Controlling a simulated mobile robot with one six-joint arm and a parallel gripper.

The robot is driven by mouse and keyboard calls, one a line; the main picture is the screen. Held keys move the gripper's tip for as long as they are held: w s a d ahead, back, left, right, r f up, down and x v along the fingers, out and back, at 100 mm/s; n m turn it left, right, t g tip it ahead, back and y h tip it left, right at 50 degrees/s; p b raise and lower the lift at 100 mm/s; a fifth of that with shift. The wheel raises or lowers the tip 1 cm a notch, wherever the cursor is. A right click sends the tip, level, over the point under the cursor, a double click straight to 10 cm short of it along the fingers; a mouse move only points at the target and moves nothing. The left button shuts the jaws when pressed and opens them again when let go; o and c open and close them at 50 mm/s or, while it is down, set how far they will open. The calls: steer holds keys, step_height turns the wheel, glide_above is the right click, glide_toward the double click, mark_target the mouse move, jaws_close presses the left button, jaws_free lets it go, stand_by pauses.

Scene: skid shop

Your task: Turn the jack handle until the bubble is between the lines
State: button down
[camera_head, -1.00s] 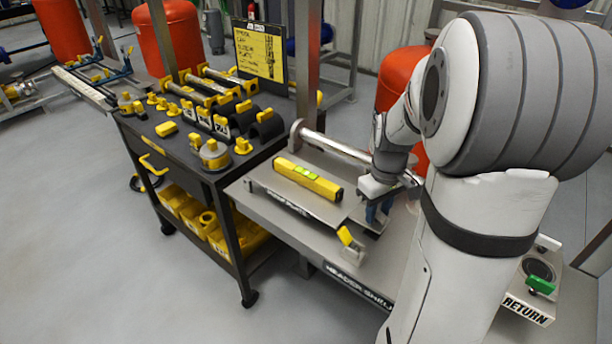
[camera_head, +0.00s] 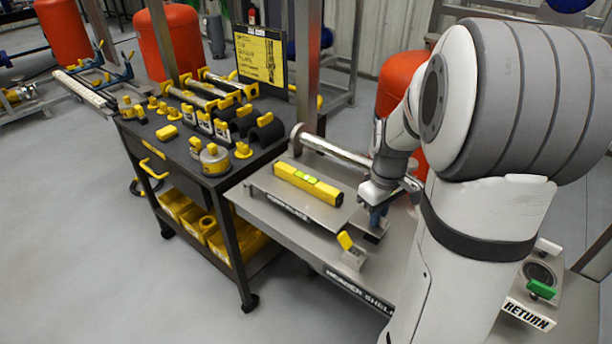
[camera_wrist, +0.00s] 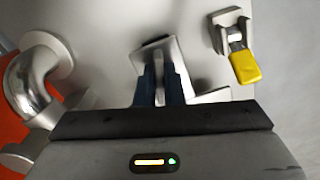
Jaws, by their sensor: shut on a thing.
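A yellow spirit level (camera_head: 308,184) lies on a grey plate (camera_head: 268,187) on the shelf. Its green vial (camera_head: 307,177) faces up; the bubble and lines are too small to read. My gripper (camera_head: 376,215) is at the plate's right end, pointing down. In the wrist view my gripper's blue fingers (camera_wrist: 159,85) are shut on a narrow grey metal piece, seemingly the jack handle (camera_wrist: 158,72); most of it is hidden. The level is outside the wrist view.
A yellow-tipped lever (camera_head: 345,240) on a metal bracket stands close by; it also shows in the wrist view (camera_wrist: 245,66). A steel pipe (camera_head: 340,149) runs behind the plate. A tool cart (camera_head: 228,178) stands left. A green-handled part (camera_head: 541,289) is at right.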

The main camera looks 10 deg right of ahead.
steer(key=shift+n, duration=1.2)
steer(key=c, duration=1.5)
jaws_free()
steer(key=shift+c, duration=0.2)
steer(key=shift+r, duration=0.1)
steer(key=shift+r+p, duration=2.9)
steer(key=shift+r, duration=0.55)
steer(key=m, duration=0.3)
steer(key=shift+r+p, duration=0.35)
steer(key=shift+p, duration=0.05)
steer(key=shift+m, duration=0.3)
